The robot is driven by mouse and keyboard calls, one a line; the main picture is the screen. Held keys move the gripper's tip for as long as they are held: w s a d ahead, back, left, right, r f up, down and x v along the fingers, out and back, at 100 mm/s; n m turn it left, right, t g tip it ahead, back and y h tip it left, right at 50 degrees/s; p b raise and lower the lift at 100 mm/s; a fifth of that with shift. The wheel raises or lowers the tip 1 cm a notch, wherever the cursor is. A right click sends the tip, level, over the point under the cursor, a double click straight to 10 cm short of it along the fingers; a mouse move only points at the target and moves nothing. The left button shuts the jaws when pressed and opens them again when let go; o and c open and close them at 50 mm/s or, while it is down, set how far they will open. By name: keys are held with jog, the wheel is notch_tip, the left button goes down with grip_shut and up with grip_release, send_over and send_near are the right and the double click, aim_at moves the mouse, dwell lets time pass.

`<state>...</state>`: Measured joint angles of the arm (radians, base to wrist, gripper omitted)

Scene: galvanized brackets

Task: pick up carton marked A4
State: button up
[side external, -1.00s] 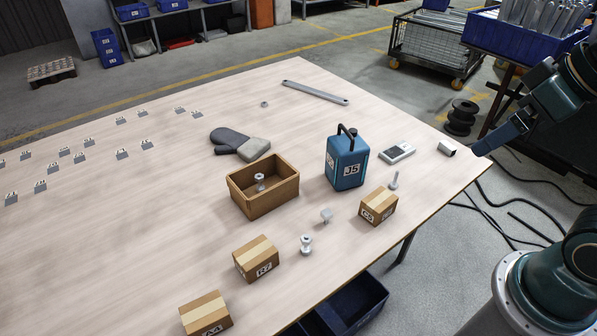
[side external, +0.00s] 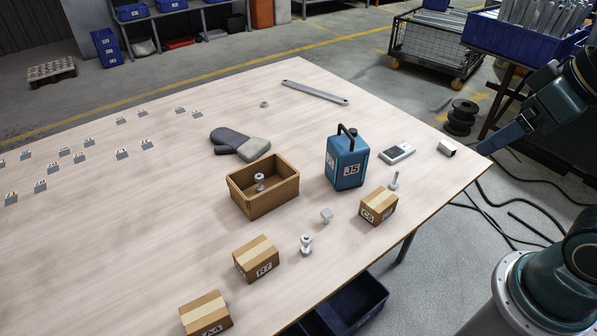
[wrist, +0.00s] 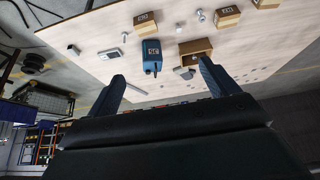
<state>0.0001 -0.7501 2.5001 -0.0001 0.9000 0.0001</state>
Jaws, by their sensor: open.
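The carton marked A4 (side external: 205,313) is a brown box with a pale tape strip, at the table's front edge in the side view, partly cut off by the frame. In the wrist view a carton at the top edge (wrist: 265,4) appears to be it, mostly cropped. My gripper (wrist: 160,85) is open and empty, its two dark fingers apart. In the side view it (side external: 485,148) is at the table's right corner, far from the A4 carton.
A glove (side external: 240,144) and a wrench (side external: 315,93) lie farther back. The left of the table has broad clear areas.

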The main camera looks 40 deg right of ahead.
dwell(0.3)
jog(key=w+a+f+n+g+y, duration=0.1)
jog(key=w+a+f+n+y, duration=0.15)
jog(key=w+a+n, duration=0.5)
jog(key=w+a+f+n+g+y, duration=0.1)
jog(key=w+a+f+n, duration=0.15)
jog(key=w+a, duration=0.95)
jog(key=w+a+f+n+g, duration=0.1)
jog(key=a+f+n, duration=0.2)
jog(key=a+f, duration=0.7)
jog(key=w+a+f+n+g+y, duration=0.1)
jog(key=a+f+n+g, duration=0.1)
jog(key=a+f, duration=0.9)
notch_tip(320, 180, down, 2)
jog(key=shift+w+f+n, duration=0.15)
jog(key=shift+w+n, duration=0.15)
jog(key=shift+n, duration=0.6)
jog(key=shift+f, duration=0.1)
